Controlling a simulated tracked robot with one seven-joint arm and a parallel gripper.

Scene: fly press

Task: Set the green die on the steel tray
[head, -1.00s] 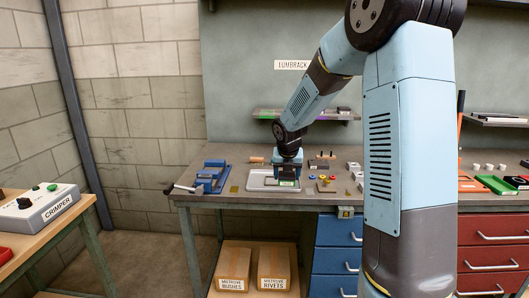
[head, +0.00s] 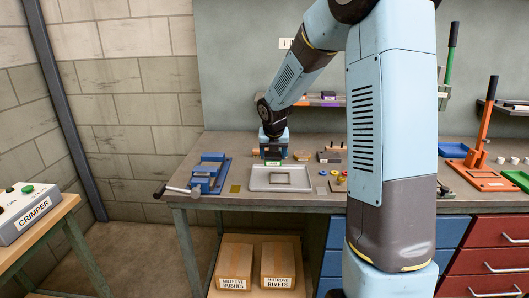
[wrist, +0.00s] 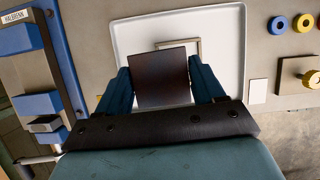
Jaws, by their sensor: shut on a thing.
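My gripper (head: 273,158) is shut on a block, which I take for the green die (head: 273,163); a small green patch of it shows at the jaws in the head view. In the wrist view the block (wrist: 162,78) shows a dark brown face between the two blue fingers. The pale steel tray (head: 255,184) lies on the bench and has a small square outline in its middle. In the wrist view the tray (wrist: 130,45) lies behind the block, which covers part of that square. The block appears held above the tray; the exact gap cannot be told.
A blue vise (head: 209,175) stands left of the tray, with a small brass plate (head: 235,188) between. An orange lever press (head: 480,160) stands further right.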

